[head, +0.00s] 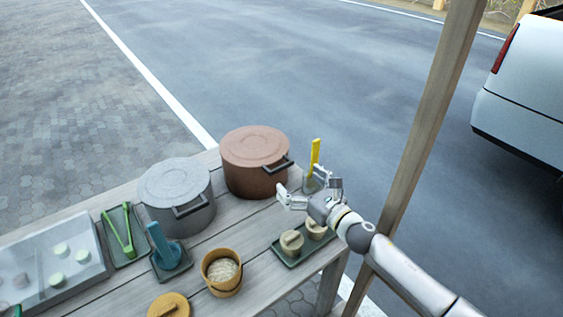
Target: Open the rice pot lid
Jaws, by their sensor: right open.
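Two lidded pots stand on the wooden table. The reddish-brown pot (256,176) has its flat round lid (254,146) on, and a dark handle (278,165) on its near right side. The grey pot (180,205) to its left also has its lid (174,182) on. I cannot tell which is the rice pot. My right gripper (307,187) is open and empty, just right of the brown pot and apart from its handle. My left gripper is not in view.
A yellow-handled tool (315,151) stands upright just behind my right gripper. Small lidded cups (292,242) sit on a dark tray. An open wooden tub (222,285) of rice-like grains, green tongs (122,238) and a blue tool (160,240) stand in front. A wooden post (428,120) rises at right.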

